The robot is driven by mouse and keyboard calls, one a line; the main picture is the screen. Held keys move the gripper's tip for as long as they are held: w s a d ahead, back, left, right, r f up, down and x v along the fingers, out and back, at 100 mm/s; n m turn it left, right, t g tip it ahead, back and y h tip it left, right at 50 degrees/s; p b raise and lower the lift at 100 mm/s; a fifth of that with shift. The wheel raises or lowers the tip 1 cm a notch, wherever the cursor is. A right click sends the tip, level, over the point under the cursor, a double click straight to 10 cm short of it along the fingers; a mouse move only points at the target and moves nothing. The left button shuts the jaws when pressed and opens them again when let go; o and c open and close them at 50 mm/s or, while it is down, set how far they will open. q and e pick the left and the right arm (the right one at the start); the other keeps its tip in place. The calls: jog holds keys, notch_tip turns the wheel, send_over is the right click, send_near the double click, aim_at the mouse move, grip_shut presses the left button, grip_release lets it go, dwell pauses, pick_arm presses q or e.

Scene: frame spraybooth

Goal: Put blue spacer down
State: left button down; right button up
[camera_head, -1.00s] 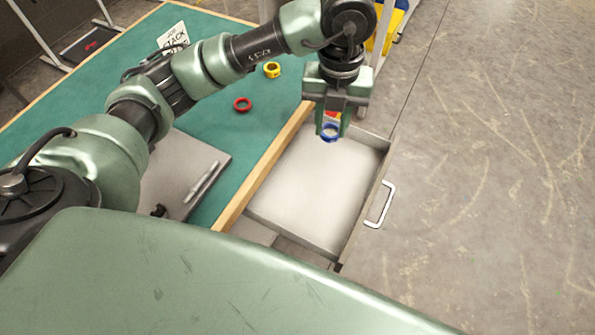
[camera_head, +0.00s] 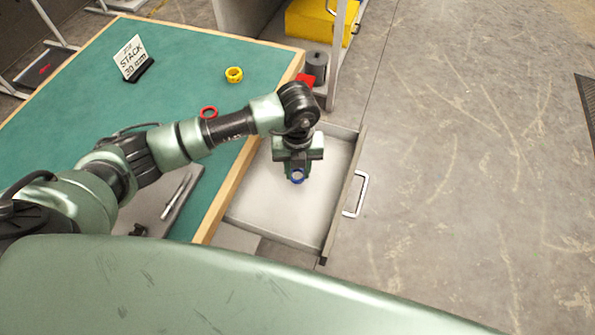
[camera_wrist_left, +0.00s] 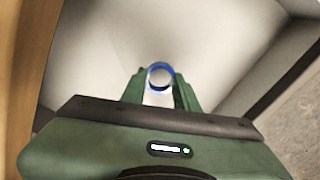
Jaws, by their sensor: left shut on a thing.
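The blue spacer (camera_head: 297,176) is a small blue ring held between the fingertips of my left gripper (camera_head: 297,170). In the left wrist view the ring (camera_wrist_left: 160,69) shows between the two green fingers of the gripper (camera_wrist_left: 159,85). The gripper is shut on it, over the inside of the open drawer (camera_head: 262,214). The drawer's pale floor also shows in the left wrist view (camera_wrist_left: 100,50). I cannot tell whether the spacer touches the drawer floor. My right gripper is not in view.
A red ring (camera_head: 208,112) and a yellow ring (camera_head: 234,74) lie on the green table (camera_head: 185,60), near a small sign (camera_head: 131,58). The drawer's front with its handle (camera_head: 356,194) is at the right. Red and grey items stand behind the drawer.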

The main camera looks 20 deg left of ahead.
pick_arm(q)
jog(key=shift+f, duration=0.9)
jog(key=shift+f, duration=0.2)
jog(key=c, duration=1.1)
grip_release()
jog(key=shift+o, duration=0.2)
